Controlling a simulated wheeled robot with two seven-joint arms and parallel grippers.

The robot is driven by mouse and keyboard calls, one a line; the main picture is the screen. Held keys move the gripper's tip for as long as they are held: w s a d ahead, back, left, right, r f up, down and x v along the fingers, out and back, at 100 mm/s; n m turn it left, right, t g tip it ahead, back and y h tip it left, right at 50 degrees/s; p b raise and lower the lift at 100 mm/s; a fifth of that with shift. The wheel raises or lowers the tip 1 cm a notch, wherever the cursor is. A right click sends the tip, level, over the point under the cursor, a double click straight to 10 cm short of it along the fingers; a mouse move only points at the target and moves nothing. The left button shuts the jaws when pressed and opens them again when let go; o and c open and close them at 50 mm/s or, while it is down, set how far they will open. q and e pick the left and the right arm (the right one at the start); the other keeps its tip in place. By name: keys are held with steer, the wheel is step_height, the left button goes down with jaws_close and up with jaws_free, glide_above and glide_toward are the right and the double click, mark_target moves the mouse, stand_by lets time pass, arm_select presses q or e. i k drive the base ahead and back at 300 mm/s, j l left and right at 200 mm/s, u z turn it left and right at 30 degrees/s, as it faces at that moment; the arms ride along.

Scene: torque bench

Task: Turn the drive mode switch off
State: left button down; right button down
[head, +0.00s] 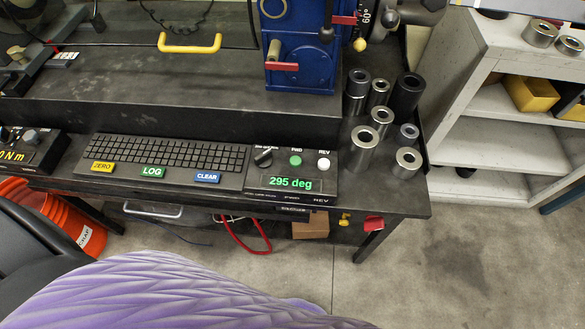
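A black rotary knob (263,157) sits at the upper left of a dark control box (252,184) on the front edge of the bench. It appears to be the drive mode switch; the small label above it is too small to read surely. Its pointer seems tilted, but its exact setting cannot be told. To its right are a green FWD button (295,160) and a white REV button (323,164). A green display (291,183) below them reads 295 deg. Neither of my grippers is in view.
A keyboard (165,155) with ZERO, LOG and CLEAR keys lies left of the box. Several metal sockets (364,139) stand to its right. A blue machine (300,45) rises behind. An orange bucket (88,236) stands below at left. A grey shelf (478,140) is at right.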

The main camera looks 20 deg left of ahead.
mark_target(264, 160)
steer(key=u, duration=0.7)
steer(key=j+z, duration=0.15)
steer(key=i+j, duration=0.05)
